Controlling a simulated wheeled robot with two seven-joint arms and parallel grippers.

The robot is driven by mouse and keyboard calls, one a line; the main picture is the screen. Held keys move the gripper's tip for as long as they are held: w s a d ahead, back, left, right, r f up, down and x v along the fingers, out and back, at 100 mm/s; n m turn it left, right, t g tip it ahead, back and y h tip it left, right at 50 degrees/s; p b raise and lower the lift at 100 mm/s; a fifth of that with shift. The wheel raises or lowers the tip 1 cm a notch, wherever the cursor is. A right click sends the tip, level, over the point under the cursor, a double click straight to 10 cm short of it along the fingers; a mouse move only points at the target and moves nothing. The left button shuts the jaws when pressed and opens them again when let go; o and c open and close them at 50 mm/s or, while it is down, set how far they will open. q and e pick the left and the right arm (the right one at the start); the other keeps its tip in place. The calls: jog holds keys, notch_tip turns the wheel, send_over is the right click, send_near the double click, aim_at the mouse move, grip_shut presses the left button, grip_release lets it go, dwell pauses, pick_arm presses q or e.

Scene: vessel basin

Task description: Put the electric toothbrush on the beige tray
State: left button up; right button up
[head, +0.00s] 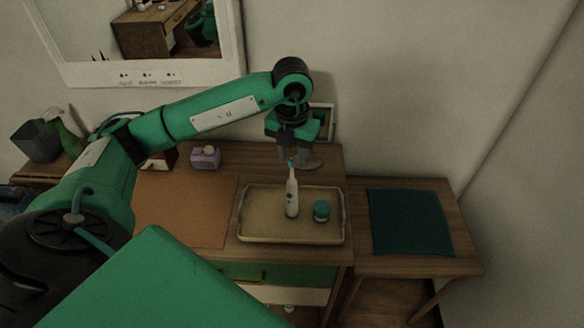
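The electric toothbrush (292,198), white with a blue-tipped head, stands upright on the beige tray (256,238), near its middle. My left gripper (296,158) points down just above the toothbrush head. Its grey fingers look apart, with nothing held between them; I cannot tell whether a finger touches the brush head. My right gripper is not in view.
A small jar with a teal lid (321,211) stands on the tray right of the toothbrush. A brown mat (185,210) lies left, a dark teal mat (409,221) right.

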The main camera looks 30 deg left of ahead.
pick_arm(q)
notch_tip(320, 180, up, 8)
jog(key=shift+f+b, duration=0.1)
jog(key=shift+b, duration=0.45)
